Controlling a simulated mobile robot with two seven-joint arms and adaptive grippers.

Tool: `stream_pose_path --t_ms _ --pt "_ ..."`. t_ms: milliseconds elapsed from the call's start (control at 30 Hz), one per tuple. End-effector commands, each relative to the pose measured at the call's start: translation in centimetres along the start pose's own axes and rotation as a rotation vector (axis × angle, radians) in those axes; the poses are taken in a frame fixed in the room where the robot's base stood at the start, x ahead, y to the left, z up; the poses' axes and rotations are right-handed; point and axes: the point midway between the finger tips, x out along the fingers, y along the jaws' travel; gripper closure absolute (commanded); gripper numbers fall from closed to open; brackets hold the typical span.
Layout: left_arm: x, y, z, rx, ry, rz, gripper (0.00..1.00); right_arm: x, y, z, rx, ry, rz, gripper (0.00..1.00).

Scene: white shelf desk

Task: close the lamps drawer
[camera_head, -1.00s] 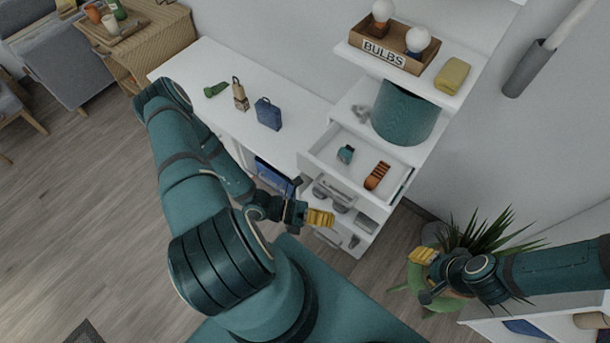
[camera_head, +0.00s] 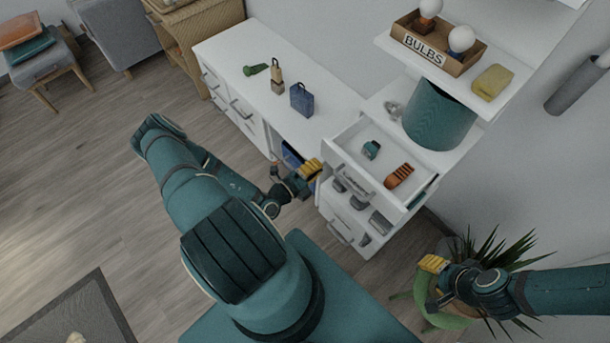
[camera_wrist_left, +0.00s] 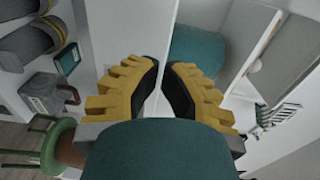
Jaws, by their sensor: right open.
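A white drawer (camera_head: 343,143) at the top of the shelf desk's drawer column stands open. It holds a small teal item (camera_head: 372,149) and an orange ridged item (camera_head: 399,176). A label on its front is too small to read surely. My left gripper (camera_head: 312,169), with yellow fingers, is just left of the drawer front in the head view; contact cannot be told. In the left wrist view its fingertips (camera_wrist_left: 163,68) are close together with a narrow gap and nothing visible between them. My right gripper (camera_head: 432,264) is open, by the plant at the lower right.
Grey items (camera_head: 380,222) sit below the open drawer. A teal pot (camera_head: 440,115) stands behind it, under a shelf with a BULBS box (camera_head: 436,50) and yellow cloth (camera_head: 493,81). A potted plant (camera_head: 490,255) is at right.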

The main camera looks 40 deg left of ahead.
Motion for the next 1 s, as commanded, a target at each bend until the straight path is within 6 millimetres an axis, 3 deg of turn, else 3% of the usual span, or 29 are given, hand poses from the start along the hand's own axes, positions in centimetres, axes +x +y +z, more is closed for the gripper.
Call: stream_pose_path --t_ms 200,400,1000 --pt "3.9 0.1 -0.1 0.002 0.003 -0.001 1.00 0.7 0.3 -0.1 0.000 0.003 0.000 0.53" --pt "5.8 0.1 -0.1 0.002 0.003 0.000 1.00 1.0 0.4 -0.1 -0.001 0.005 0.000 0.53" --pt "6.8 0.0 -0.1 0.001 0.002 0.000 1.00 1.0 0.4 -0.1 -0.001 0.006 0.000 0.53"
